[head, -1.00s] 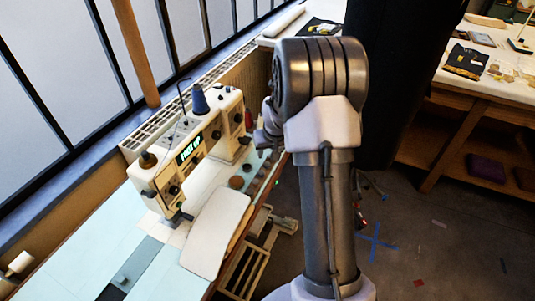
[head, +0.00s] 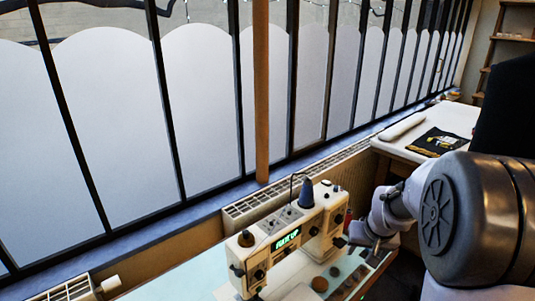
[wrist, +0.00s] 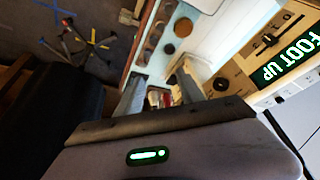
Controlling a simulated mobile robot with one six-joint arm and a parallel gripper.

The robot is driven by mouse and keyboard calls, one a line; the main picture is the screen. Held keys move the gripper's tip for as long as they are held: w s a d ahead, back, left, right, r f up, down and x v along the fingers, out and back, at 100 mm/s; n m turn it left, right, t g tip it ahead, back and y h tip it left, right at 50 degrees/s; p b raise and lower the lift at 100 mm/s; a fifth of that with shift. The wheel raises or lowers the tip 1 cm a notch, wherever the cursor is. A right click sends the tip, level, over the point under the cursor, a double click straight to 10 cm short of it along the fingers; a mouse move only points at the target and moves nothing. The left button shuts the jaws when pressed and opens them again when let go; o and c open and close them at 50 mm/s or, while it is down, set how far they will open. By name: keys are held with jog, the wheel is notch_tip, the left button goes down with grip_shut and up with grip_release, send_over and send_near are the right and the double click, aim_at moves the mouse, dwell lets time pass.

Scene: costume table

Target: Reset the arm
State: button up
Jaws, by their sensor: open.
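My gripper (head: 368,238) is to the right of the white sewing machine (head: 288,240) in the head view, partly hidden by my own arm. In the wrist view my gripper (wrist: 158,88) has its two fingers apart. A small red and pale item shows between and beyond them; I cannot tell what it is, and nothing appears clasped. The sewing machine (wrist: 255,65), with its green "FOOT UP" display, stands to the right of the fingers in the wrist view.
Several small round items (wrist: 168,48) lie along the pale blue tabletop (wrist: 205,35) edge. A blue thread cone (head: 306,193) tops the machine. A radiator (head: 250,208) and window wall stand behind. A white table (head: 400,150) with a dark folded cloth (head: 437,141) is at the right.

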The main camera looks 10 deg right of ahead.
jog(key=s+a+r+y, duration=0.1)
jog(key=s+a+r, duration=0.6)
jog(key=a+r, duration=0.4)
jog(key=s+a+r+t+y, duration=0.1)
jog(key=s+a+r+y, duration=0.1)
jog(key=s+a, duration=1.2)
jog(key=s, duration=0.2)
jog(key=shift+s, duration=0.3)
